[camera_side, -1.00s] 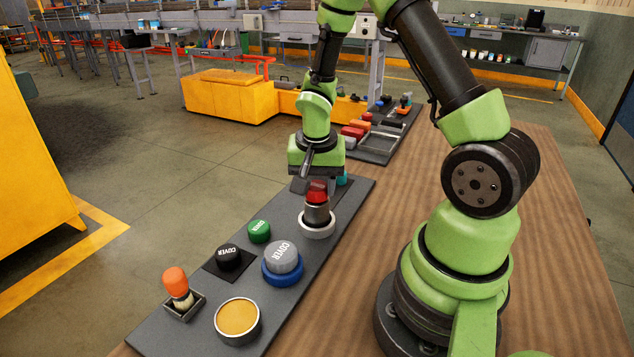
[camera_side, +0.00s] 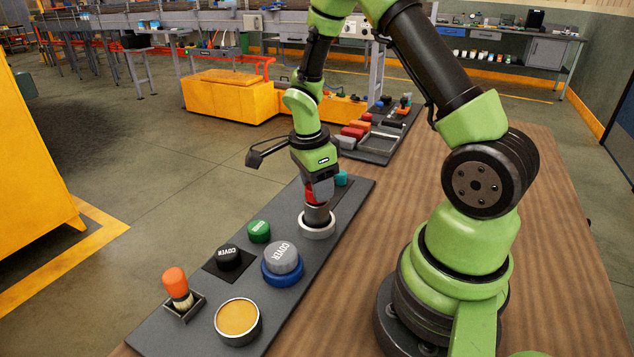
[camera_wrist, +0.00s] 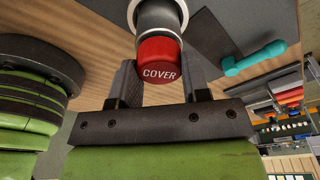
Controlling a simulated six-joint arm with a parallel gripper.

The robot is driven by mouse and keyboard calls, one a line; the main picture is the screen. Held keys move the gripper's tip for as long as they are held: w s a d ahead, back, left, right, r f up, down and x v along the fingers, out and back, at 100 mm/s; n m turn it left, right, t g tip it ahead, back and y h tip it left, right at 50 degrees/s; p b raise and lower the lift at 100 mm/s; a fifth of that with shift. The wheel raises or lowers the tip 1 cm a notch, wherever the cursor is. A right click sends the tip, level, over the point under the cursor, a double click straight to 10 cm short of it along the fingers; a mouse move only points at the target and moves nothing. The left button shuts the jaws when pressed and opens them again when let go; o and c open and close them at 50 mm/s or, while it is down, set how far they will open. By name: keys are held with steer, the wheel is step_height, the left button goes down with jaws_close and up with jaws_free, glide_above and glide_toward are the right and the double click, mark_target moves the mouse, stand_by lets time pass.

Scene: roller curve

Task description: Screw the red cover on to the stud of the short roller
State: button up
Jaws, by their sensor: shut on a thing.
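The red cover (camera_wrist: 160,62) sits on top of the short metal roller (camera_wrist: 157,16), with its label facing the wrist camera. In the side view the roller (camera_side: 317,213) stands upright in a white ring (camera_side: 317,229), and the red cover (camera_side: 311,196) is partly hidden by my gripper. My gripper (camera_wrist: 158,78) is shut on the red cover, one finger on each side of it. In the side view my gripper (camera_side: 318,190) points down over the roller. The stud is hidden, and I cannot tell how far the cover is threaded on it.
A teal tool (camera_wrist: 255,60) lies close beside the roller. Nearer the front of the dark board are a green cover (camera_side: 259,231), a black cover (camera_side: 228,257), a grey cover (camera_side: 283,256) in a blue ring, an orange-handled brush (camera_side: 176,286) and an amber-filled dish (camera_side: 238,318).

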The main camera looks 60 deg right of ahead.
steer(key=shift+s+m, duration=0.1)
steer(key=shift+m, duration=0.2)
steer(key=m, duration=0.3)
steer(key=shift+g+y, duration=0.3)
steer(key=m, duration=0.4)
steer(key=o, duration=1.1)
steer(key=shift+c, duration=0.6)
steer(key=n, duration=0.7)
